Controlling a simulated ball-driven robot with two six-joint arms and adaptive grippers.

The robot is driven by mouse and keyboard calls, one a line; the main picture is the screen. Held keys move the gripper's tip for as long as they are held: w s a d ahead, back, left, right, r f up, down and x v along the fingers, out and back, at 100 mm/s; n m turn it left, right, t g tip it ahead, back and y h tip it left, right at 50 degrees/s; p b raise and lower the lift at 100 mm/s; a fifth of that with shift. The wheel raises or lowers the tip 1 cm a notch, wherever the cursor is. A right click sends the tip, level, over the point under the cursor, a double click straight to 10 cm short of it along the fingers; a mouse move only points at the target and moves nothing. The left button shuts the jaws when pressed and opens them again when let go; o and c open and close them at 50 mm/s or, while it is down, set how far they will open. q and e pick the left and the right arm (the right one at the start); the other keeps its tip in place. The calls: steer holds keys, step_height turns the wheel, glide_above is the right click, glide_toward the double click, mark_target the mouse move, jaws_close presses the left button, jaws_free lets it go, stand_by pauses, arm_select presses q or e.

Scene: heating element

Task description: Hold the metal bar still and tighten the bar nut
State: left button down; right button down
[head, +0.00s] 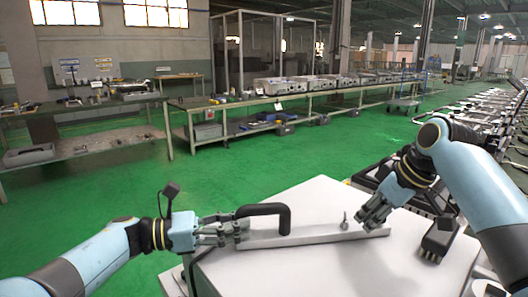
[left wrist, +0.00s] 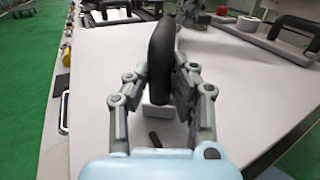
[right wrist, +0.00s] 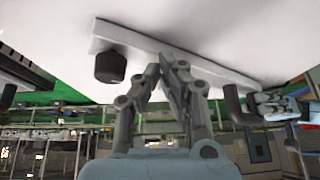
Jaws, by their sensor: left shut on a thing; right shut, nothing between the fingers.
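The long pale metal bar (head: 315,237) lies on the white top. A black arched handle (head: 265,211) stands at its left end. My left gripper (head: 238,229) is at that end, with its fingers on either side of the handle (left wrist: 162,60) in the left wrist view; a pale block shows below the handle. My right gripper (head: 364,217) is shut and empty over the right part of the bar. A small grey upright fitting (head: 345,219) stands just left of it, possibly the bar nut. In the right wrist view the fingertips (right wrist: 168,66) meet beside the bar (right wrist: 180,58).
A dark block (head: 440,237) lies right of the bar on the white top (head: 330,268). The right wrist view shows a black knob (right wrist: 110,66) beside the bar. Black trays stand behind at right. The front of the white top is clear.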

steer(key=shift+w+a, duration=0.15)
steer(key=shift+a, duration=0.2)
stand_by(0.3)
steer(key=shift+s+a, duration=0.2)
steer(key=shift+s, duration=0.1)
stand_by(0.5)
steer(key=shift+s+a, duration=0.15)
steer(key=shift+s, duration=0.05)
steer(key=shift+s+a, duration=0.3)
steer(key=shift+a, duration=0.25)
steer(key=shift+a, duration=0.1)
steer(key=shift+s, duration=0.15)
steer(key=shift+s+d+r, duration=0.1)
steer(key=shift+s+d, duration=0.1)
step_height(320, 180, up, 6)
steer(key=shift+w+f, duration=0.1)
stand_by(0.5)
